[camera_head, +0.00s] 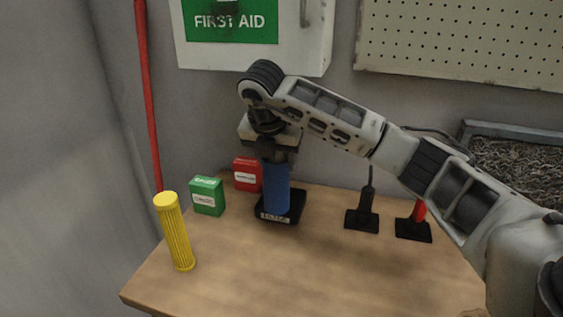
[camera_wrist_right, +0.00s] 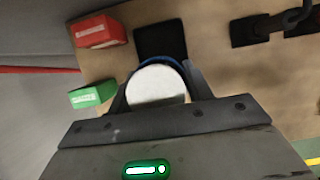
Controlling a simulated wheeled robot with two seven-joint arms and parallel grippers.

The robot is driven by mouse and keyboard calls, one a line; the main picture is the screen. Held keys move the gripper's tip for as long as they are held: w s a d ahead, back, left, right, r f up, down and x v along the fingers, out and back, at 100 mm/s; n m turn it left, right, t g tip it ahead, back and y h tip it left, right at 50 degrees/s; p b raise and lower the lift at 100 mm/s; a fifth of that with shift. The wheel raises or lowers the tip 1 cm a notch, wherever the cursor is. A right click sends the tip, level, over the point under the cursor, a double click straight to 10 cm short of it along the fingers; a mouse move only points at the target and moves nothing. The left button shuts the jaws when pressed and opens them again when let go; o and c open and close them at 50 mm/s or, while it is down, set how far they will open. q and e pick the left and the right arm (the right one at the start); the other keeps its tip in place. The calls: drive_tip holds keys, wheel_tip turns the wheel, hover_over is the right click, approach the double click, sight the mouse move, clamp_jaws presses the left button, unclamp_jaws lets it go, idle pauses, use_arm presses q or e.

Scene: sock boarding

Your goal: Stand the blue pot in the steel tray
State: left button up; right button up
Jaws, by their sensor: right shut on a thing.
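The blue pot (camera_head: 276,188) is an upright cylinder in the head view, with a white top (camera_wrist_right: 157,85) in the right wrist view. My right gripper (camera_head: 277,158) points down and is shut on its upper end, with a finger on each side. The pot's lower end is over a small black square base (camera_head: 295,208) with a label at its front. I cannot tell whether it touches this base. A grey-rimmed metal tray (camera_head: 530,131) full of shavings is at the far right. My left gripper is not in view.
A yellow ribbed cylinder (camera_head: 175,232) stands at the table's left edge. A green box (camera_head: 207,196) and a red box (camera_head: 246,174) are left of the pot. Two black stands (camera_head: 362,220) (camera_head: 413,230) are to the right. The front of the wooden table (camera_head: 320,275) is clear.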

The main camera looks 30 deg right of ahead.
use_arm(q)
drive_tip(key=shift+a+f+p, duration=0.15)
drive_tip(key=shift+p, duration=0.2)
use_arm(e)
drive_tip(key=w+d+f, duration=0.1)
drive_tip(key=f, duration=0.1)
drive_tip(key=w+d+f, duration=0.1)
drive_tip(key=d, duration=0.1)
drive_tip(key=shift+w+d+f, duration=0.1)
drive_tip(key=shift+w+f, duration=0.25)
drive_tip(key=shift+w, duration=0.05)
